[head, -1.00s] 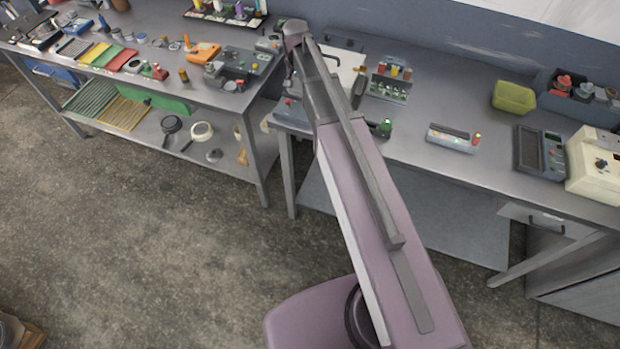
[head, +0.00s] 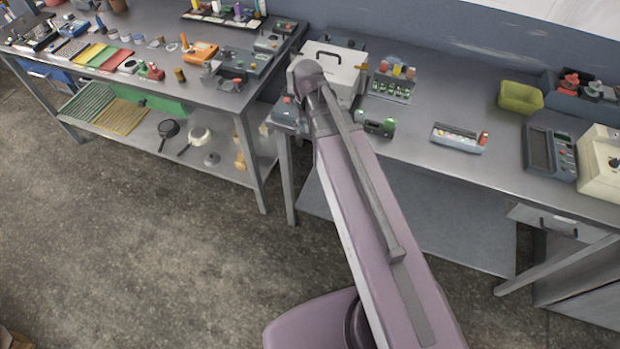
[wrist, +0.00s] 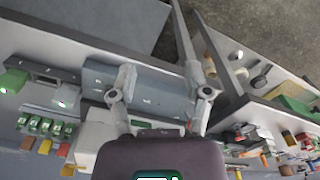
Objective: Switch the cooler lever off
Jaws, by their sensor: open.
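A white box with a dark handle (head: 335,62), possibly the cooler, stands at the left end of the right bench in the head view. No lever can be made out on it for sure. My gripper (wrist: 161,82) is open and empty in the wrist view, fingers spread above a grey-blue unit (wrist: 150,98) at the bench edge. A pale box (wrist: 100,126), likely the same white box, lies partly behind my gripper's body. In the head view my arm hides the gripper and part of the bench corner.
A small green-and-dark device (head: 377,126) and a rack of coloured caps (head: 392,84) stand right of the white box. A white-grey panel (head: 459,138) sits further right. The left bench (head: 215,95) carries many items. A gap separates the benches.

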